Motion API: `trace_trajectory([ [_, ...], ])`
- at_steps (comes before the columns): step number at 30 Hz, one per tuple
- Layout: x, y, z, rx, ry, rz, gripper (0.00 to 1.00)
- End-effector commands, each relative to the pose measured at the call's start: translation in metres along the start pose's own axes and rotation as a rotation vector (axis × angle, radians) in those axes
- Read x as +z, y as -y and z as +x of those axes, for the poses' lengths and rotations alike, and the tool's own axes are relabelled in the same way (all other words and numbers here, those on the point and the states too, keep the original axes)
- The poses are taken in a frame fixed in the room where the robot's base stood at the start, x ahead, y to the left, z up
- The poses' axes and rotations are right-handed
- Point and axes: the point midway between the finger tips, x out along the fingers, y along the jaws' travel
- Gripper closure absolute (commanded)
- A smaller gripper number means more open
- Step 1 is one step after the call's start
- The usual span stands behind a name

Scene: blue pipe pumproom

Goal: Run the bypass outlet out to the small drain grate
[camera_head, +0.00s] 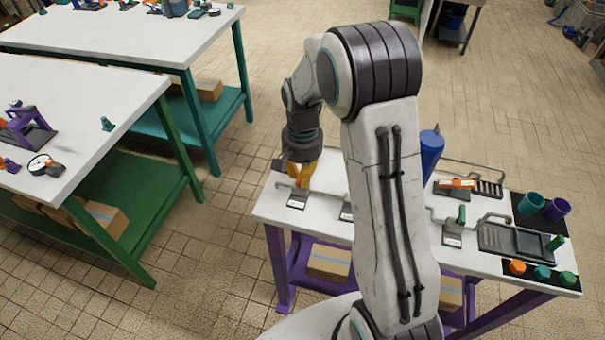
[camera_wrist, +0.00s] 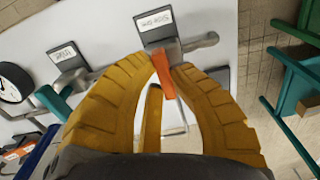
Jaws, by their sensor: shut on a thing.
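My gripper (camera_head: 302,172) has its yellow fingers around an orange lever (camera_wrist: 163,74) at the left end of the purple-legged table. The lever stands at a grey block with a white label (camera_wrist: 155,20), which seems to read "Side arm". This labelled block (camera_head: 297,199) also shows in the head view. At the table's right, a small slatted grate (camera_head: 489,188) lies beside an orange-handled fitting (camera_head: 456,184). A larger grated tray (camera_head: 503,239) lies nearer, with a green-handled fitting (camera_head: 461,215) and pipe beside it. I cannot tell which fitting is the bypass outlet; my arm hides the table's middle.
A blue cylinder (camera_head: 431,152) stands behind my arm. Teal (camera_head: 531,204) and purple (camera_head: 557,209) cups and several coloured knobs sit at the right end. In the wrist view, a block labelled "Inlet" (camera_wrist: 66,52), a teal lever (camera_wrist: 50,102) and a gauge (camera_wrist: 12,84) are left.

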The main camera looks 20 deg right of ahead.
Motion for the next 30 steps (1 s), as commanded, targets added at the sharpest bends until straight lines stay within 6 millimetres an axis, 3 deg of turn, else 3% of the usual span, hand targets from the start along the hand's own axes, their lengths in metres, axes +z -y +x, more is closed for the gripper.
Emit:
trace_trajectory([
  [2, 0.001, -0.001, 0.001, 0.003, 0.003, 0.002, 1.00],
  [3, 0.001, -0.001, 0.001, 0.003, 0.003, 0.002, 0.79],
  [11, 0.000, 0.000, 0.001, 0.001, 0.002, 0.001, 0.56],
  [22, 0.000, 0.000, -0.005, -0.001, -0.001, 0.000, 0.55],
  [30, -0.001, 0.001, -0.043, -0.003, -0.004, 0.000, 0.55],
])
